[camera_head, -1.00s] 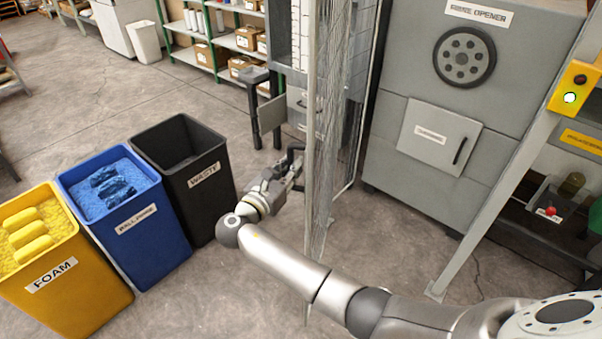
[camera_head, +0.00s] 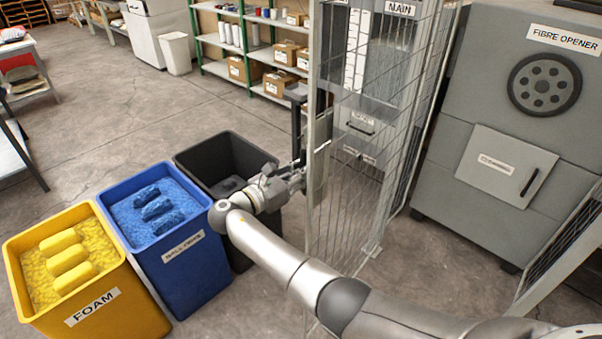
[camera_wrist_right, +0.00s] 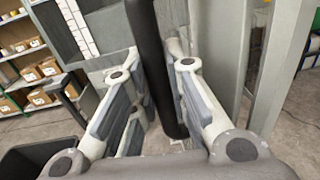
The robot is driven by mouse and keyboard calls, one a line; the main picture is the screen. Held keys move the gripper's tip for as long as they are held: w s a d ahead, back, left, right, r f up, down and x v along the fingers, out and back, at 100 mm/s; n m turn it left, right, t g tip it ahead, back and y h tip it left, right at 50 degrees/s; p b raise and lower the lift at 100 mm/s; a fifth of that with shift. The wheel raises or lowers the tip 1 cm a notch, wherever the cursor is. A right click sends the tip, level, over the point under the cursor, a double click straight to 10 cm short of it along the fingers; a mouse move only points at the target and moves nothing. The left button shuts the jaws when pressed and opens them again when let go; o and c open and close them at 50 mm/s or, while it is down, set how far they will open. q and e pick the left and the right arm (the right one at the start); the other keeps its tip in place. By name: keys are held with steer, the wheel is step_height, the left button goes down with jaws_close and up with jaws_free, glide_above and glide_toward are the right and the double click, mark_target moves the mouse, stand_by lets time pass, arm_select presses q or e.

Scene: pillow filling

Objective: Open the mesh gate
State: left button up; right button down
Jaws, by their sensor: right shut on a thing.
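The mesh gate (camera_head: 345,215) stands upright in the middle of the head view, its wire panel seen at an angle. Its near post (camera_head: 318,120) is beside my right gripper (camera_head: 299,179), which reaches it from the left. In the right wrist view a black vertical handle bar (camera_wrist_right: 151,60) runs between the fingers of my right gripper (camera_wrist_right: 158,105), and they are shut on it. In the head view the gripper and the gate's edge hide most of the handle. My left gripper is not in view.
Yellow foam bin (camera_head: 118,318), blue bin (camera_head: 190,262) and black waste bin (camera_head: 238,160) stand left of the gate. A grey fibre opener (camera_head: 470,120) stands at right, a shelf (camera_head: 240,75) with boxes behind. Floor at the upper left is clear.

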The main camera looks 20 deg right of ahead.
steer(key=shift+w+a, duration=0.1)
steer(key=shift+w, duration=0.2)
steer(key=c, duration=1.4)
jaws_free()
steer(key=shift+s+a, duration=0.1)
steer(key=shift+a, duration=0.1)
steer(key=v, duration=0.7)
